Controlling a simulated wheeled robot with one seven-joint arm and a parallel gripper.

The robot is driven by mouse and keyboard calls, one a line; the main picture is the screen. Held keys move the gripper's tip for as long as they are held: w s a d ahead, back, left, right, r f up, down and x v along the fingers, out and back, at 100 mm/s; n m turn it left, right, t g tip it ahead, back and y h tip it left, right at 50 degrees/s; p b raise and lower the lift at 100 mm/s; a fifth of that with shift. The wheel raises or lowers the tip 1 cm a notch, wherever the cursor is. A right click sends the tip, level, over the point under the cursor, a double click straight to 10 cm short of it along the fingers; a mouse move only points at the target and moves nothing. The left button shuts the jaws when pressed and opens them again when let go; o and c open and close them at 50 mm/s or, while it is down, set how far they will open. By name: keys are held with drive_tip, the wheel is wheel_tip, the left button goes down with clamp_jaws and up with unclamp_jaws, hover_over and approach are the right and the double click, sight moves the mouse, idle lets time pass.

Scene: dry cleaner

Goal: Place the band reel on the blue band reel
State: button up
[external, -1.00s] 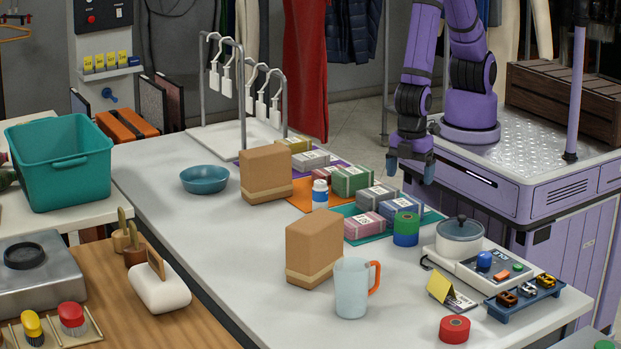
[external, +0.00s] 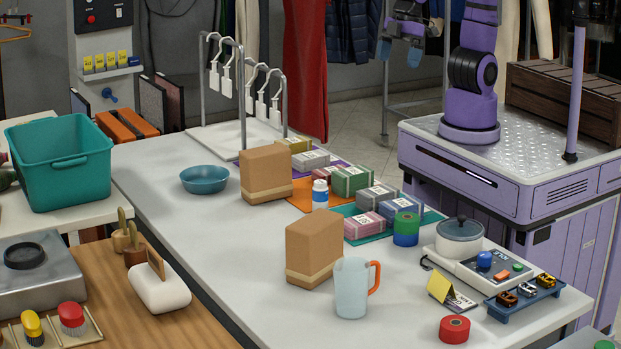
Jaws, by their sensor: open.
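A green band reel (external: 406,219) sits on top of the blue band reel (external: 406,239). The two look aligned as one upright stack on the grey table, at the near right corner of the teal mat. A red band reel (external: 454,329) lies flat by itself near the table's front edge. My gripper (external: 400,51) is raised at the top of the view, well away from the stack. Its blue fingertips are apart, with nothing between them.
Several banded packs, such as the pink one (external: 365,226), lie beside the stack. A white pot (external: 460,241) on a scale stands to its right. A jug (external: 351,289) and cardboard boxes (external: 313,247) stand in front and left.

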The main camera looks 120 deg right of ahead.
drive_tip(key=s+d+r+m+t, duration=0.1)
drive_tip(key=s+d+r, duration=0.2)
drive_tip(key=s, duration=0.3)
drive_tip(key=s+d+r+m+t, duration=0.1)
drive_tip(key=s+d+r, duration=0.2)
drive_tip(key=s+r, duration=0.2)
drive_tip(key=shift+s+d+h, duration=0.3)
drive_tip(key=shift+s+d, duration=0.1)
drive_tip(key=shift+s, duration=0.85)
